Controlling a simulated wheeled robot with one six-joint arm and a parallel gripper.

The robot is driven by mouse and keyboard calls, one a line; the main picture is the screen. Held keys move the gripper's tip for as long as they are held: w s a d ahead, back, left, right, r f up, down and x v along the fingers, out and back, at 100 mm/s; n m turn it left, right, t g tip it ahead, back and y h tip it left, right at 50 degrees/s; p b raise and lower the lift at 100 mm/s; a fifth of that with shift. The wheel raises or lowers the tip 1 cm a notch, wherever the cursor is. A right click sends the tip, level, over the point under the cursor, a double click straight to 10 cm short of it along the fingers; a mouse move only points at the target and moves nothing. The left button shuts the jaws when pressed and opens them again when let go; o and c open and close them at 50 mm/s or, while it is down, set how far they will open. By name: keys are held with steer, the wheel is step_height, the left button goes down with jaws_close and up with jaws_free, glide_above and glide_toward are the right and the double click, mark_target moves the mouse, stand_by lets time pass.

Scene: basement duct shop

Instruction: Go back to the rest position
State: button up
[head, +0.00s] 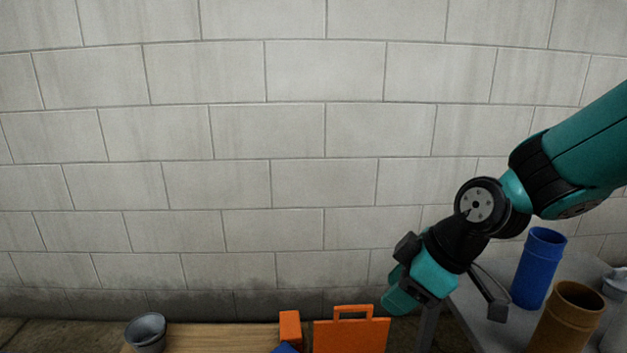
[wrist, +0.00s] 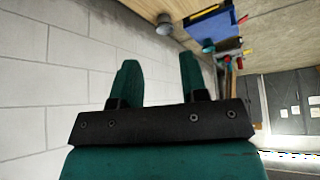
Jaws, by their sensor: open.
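My gripper (head: 413,290) hangs at the lower right of the head view, in front of the block wall. It tilts down and left, above the gap between the wooden bench and the grey table. In the wrist view my gripper (wrist: 157,68) shows two teal fingers standing apart with nothing between them. The fingers touch nothing that I can see. My arm reaches in from the right edge of the head view.
A wooden bench (head: 200,339) holds a grey bucket (head: 147,333). An orange handled case (head: 350,336) and orange block (head: 290,327) are at its right. A blue cylinder (head: 537,268) and brown cylinder (head: 567,320) stand on the grey table (head: 480,318).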

steer(key=s+d+r+m+g+h, duration=0.1)
steer(key=s+r+m, duration=0.2)
steer(key=s, duration=0.5)
steer(key=s+r+m+g, duration=0.2)
steer(key=s+r+m, duration=0.1)
steer(key=s, duration=0.5)
step_height(320, 180, up, 23)
steer(key=s+p, duration=0.1)
steer(key=p, duration=2.2)
steer(key=shift+d+r, duration=0.2)
steer(key=shift+d, duration=0.15)
steer(key=shift+s, duration=0.1)
steer(key=shift+a, duration=0.1)
